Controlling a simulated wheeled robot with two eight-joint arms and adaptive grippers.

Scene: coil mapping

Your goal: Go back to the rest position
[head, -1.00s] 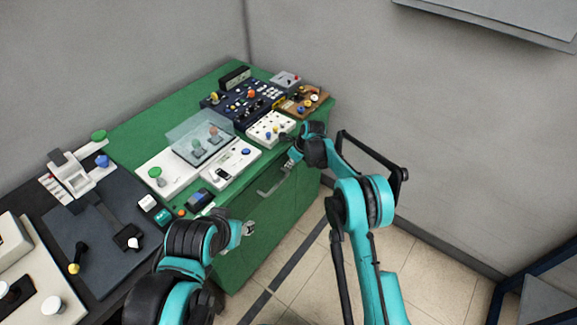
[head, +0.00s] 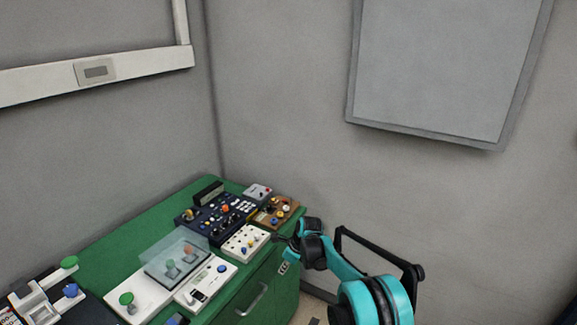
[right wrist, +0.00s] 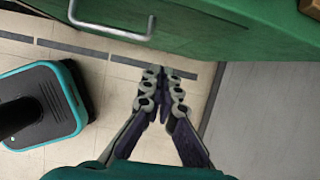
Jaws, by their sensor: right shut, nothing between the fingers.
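My right gripper (head: 285,266) is at the right front corner of the green cabinet (head: 110,262), beside its front face and below the edge of the top. In the right wrist view the fingers (right wrist: 162,88) are together with nothing between them, over the tiled floor. The cabinet's metal handle (right wrist: 110,28) is above them in that view, apart from them. My left arm and gripper are not in the current head view.
On the cabinet stand a dark control panel (head: 218,216), a white socket box (head: 245,241), a brown board (head: 275,211) and a clear-covered switch unit (head: 176,262). A grey wall panel (head: 440,70) hangs at the right. Tiled floor (right wrist: 60,58) lies below the cabinet.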

